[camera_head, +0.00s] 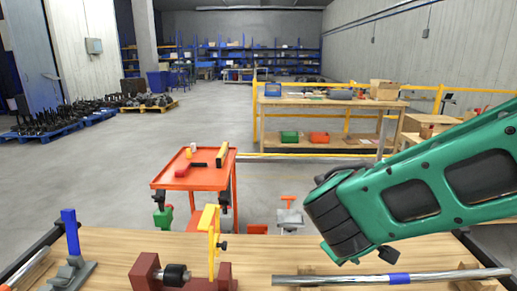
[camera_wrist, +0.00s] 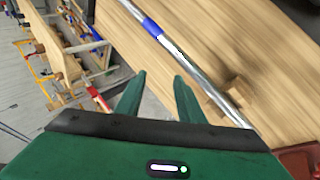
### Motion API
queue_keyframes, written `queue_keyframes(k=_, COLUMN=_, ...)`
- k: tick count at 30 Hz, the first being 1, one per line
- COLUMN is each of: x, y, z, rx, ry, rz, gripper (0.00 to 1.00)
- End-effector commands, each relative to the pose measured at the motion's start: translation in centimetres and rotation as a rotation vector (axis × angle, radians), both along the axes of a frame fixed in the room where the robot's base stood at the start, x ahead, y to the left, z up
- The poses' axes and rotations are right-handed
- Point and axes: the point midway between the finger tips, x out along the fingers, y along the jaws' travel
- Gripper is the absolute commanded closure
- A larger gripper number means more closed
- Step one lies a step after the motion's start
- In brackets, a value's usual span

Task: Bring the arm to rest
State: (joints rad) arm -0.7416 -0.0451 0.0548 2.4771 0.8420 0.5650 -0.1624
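My gripper (camera_wrist: 159,76) shows in the wrist view with its two green fingers apart and nothing between them. It is above the wooden bench top (camera_head: 255,252), near its edge. In the head view my green arm comes in from the right, over the right part of the bench; the fingers cannot be made out there. A metal rod with a blue band (camera_head: 340,280) lies along the bench's near right, below the arm. The rod also shows in the wrist view (camera_wrist: 194,74), ahead and to the right of the fingers, apart from them.
On the bench stand a dark red vise-like piece (camera_head: 146,270), a yellow upright piece (camera_head: 209,220) and a blue-handled grey tool (camera_head: 70,232). An orange cart (camera_head: 194,170) stands beyond the bench. A wooden table (camera_head: 330,103) is further back. Open floor lies to the left.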

Motion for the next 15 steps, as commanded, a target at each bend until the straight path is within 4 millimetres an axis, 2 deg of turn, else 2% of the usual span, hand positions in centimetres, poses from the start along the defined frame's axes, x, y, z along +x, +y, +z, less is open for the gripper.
queue_keyframes(k=1, x=-0.6, y=-2.2, z=0.0, rx=0.033, ry=0.016, rz=-0.071, gripper=0.65)
queue_keyframes(k=6, x=-3.5, y=-7.4, z=-0.4, rx=0.146, ry=0.073, rz=-0.27, gripper=0.65)
queue_keyframes(k=9, x=-5.5, y=-9.9, z=-0.5, rx=0.216, ry=0.101, rz=-0.381, gripper=0.65)
queue_keyframes(k=15, x=-9.9, y=-13.6, z=-0.5, rx=0.361, ry=0.142, rz=-0.588, gripper=0.65)
